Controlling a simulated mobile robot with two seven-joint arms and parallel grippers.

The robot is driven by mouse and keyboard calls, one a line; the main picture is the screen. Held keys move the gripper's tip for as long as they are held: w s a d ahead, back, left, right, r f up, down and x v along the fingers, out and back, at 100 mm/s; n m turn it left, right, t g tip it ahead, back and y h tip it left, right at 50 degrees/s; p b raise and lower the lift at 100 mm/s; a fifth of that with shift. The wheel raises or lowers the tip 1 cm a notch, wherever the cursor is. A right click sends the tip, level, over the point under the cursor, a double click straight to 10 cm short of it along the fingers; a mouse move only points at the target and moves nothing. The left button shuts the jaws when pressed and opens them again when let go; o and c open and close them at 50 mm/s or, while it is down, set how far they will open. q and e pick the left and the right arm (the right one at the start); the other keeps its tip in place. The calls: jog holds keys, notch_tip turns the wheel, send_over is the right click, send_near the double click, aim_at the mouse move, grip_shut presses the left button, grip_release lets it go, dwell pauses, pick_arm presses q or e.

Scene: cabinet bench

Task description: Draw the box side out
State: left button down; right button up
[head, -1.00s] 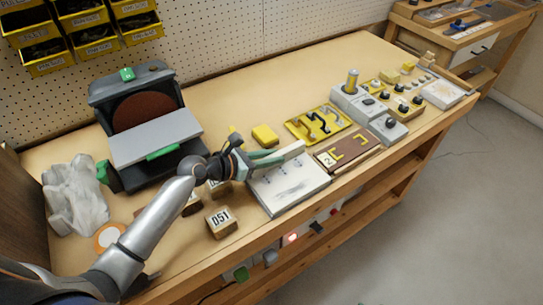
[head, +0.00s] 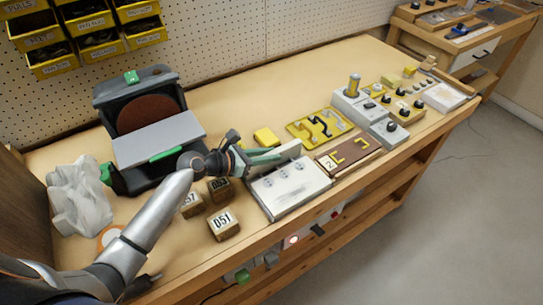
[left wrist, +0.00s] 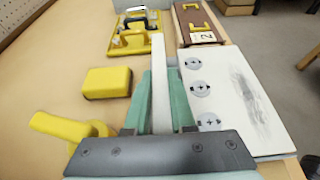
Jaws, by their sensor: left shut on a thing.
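The box (head: 292,196) is a flat pale case on the bench, with several round fasteners along the back of its top; it also shows in the left wrist view (left wrist: 250,105). My left gripper (head: 276,155) is at its back edge, shut on a thin pale side strip (left wrist: 161,85), the box side. It also shows in the left wrist view (left wrist: 161,115). The strip stands between the two green fingers, and the right finger lies between strip and box. The strip looks apart from the box edge; its lower edge is hidden. My right gripper is out of view.
A yellow block (head: 266,137) and a yellow plate with handles (head: 319,127) lie behind. A brown handled board (head: 348,153) sits right of the box. Numbered wooden blocks (head: 223,223) stand left. A sander (head: 145,125) is further left.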

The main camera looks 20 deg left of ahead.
pick_arm(q)
jog(key=shift+w+a, duration=0.1)
jog(key=shift+a, duration=0.2)
jog(key=c, duration=0.9)
grip_release()
jog(key=shift+o, duration=0.7)
jog(key=p+v, duration=0.1)
jog(key=v, duration=1.1)
jog(key=shift+a, duration=0.1)
jog(key=shift+s, duration=0.25)
